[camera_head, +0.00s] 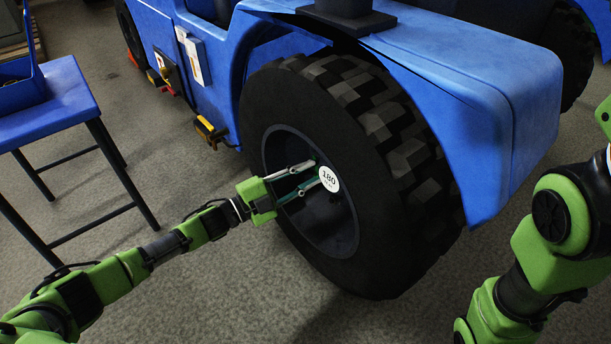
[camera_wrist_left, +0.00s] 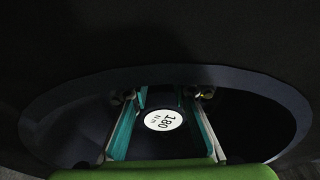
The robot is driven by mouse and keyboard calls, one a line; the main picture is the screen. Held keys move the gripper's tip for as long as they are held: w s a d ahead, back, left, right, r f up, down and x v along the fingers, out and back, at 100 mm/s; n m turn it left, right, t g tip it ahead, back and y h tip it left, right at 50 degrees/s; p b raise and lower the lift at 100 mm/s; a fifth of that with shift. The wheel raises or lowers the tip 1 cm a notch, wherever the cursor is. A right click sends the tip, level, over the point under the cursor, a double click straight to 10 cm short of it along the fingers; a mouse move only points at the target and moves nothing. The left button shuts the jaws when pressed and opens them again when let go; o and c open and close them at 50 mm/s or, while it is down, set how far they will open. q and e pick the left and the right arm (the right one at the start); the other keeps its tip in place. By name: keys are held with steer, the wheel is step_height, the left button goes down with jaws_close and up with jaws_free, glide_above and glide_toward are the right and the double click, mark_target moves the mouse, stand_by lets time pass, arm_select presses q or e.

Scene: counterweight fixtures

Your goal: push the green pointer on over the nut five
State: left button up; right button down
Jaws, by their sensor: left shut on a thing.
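My left gripper (camera_head: 317,172) reaches into the dark wheel hub (camera_head: 345,232) of the blue vehicle. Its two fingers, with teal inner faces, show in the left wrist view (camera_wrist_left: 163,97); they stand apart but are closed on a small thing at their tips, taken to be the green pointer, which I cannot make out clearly. A white disc marked 180 N m (camera_head: 329,178) sits at the hub; it shows between the fingers in the wrist view (camera_wrist_left: 163,120). Dim nuts with yellow-green parts (camera_wrist_left: 207,93) show just outside the fingers. Nut five cannot be told apart. My right gripper is out of view.
The large black tyre (camera_head: 395,160) surrounds the hub, and the blue fender (camera_head: 480,85) overhangs it at right. A blue table (camera_head: 50,105) with a blue bin (camera_head: 22,88) stands at left. The floor in front is clear.

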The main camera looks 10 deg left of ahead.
mark_target(315, 171)
arm_select(q)
steer(key=o, duration=0.9)
steer(key=shift+r+p+v, duration=0.2)
steer(key=shift+p+v, duration=0.7)
steer(key=shift+v, duration=0.6)
steer(key=s+p+v, duration=0.1)
steer(key=p+v, duration=0.1)
steer(key=v, duration=0.4)
steer(key=shift+d+r, duration=0.2)
steer(key=shift+d, duration=0.2)
steer(key=shift+p, duration=0.3)
